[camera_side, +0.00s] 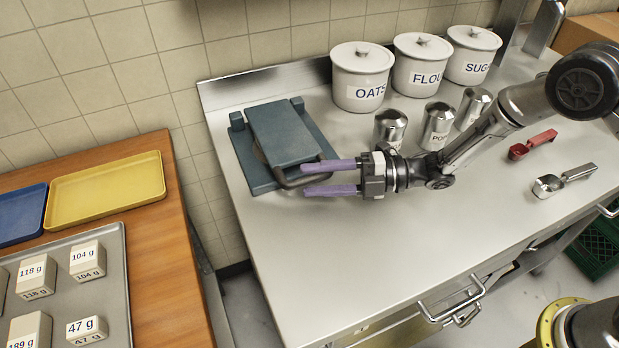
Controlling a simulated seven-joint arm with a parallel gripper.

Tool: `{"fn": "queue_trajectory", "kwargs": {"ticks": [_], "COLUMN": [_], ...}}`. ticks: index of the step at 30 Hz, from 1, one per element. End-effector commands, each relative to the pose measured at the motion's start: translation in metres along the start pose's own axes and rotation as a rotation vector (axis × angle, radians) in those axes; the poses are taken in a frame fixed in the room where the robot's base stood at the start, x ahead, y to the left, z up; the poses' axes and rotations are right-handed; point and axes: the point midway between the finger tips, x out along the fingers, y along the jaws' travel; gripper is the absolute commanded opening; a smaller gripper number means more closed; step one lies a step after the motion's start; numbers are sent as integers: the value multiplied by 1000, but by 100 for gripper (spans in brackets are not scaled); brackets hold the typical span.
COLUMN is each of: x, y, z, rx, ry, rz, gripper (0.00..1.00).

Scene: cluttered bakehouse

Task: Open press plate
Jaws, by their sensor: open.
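The press, a dark blue-grey block, lies at the left end of the steel counter. Its upper plate (283,134) looks lowered over the larger base plate (243,160). A dark bar handle (300,180) sticks out from the plate's front right edge. My gripper (304,179) is at the handle, coming from the right, with two purple fingers apart. One finger is on the far side of the handle and the other on the near side. I cannot tell whether either finger touches it.
White canisters labelled OATS (360,80), FLOUR (421,62) and SUGAR (470,58) stand behind my arm, with metal shakers (390,128) before them. A red scoop (532,145) and a metal scoop (563,180) lie right. The counter's front (330,260) is clear.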

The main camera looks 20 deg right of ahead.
Motion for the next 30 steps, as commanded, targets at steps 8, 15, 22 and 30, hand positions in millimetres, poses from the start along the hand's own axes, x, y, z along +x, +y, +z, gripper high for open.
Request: {"fn": "queue_trajectory", "kwargs": {"ticks": [8,15,22,30], "x": [16,16,16,15], "y": [0,0,0,0], "z": [0,0,0,0], "rx": [0,0,0,0], "ry": [-1,-1,-1,-1], "rz": [0,1,1,1], "gripper": [52,48,7,0]}}
